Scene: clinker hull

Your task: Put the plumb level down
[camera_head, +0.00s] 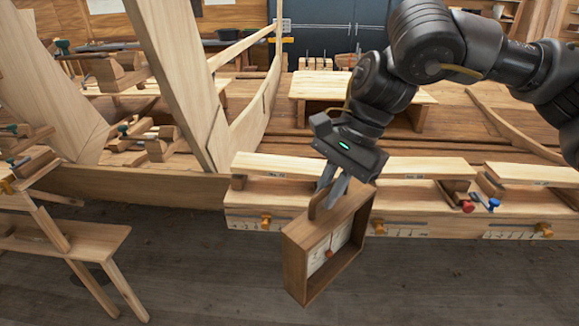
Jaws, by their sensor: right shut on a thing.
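The plumb level (296,258) is a square wooden frame with a pale marked face and a small red-orange bob inside. It hangs tilted in front of the long wooden bench, in the lower middle of the view. My right gripper (328,196) comes down from the upper right and is shut on the top of the frame. The lower edge of the plumb level is over the grey floor, and no support shows beneath it. The gripper and frame hide part of the bench front behind them. My left gripper is not in view.
The bench (405,192) carries raised planks and has orange knobs on its front. A red knob (468,207) and a blue knob (493,204) sit at its right. A low wooden stool (75,240) stands at left. Hull timbers rise behind. The floor (200,275) in front is clear.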

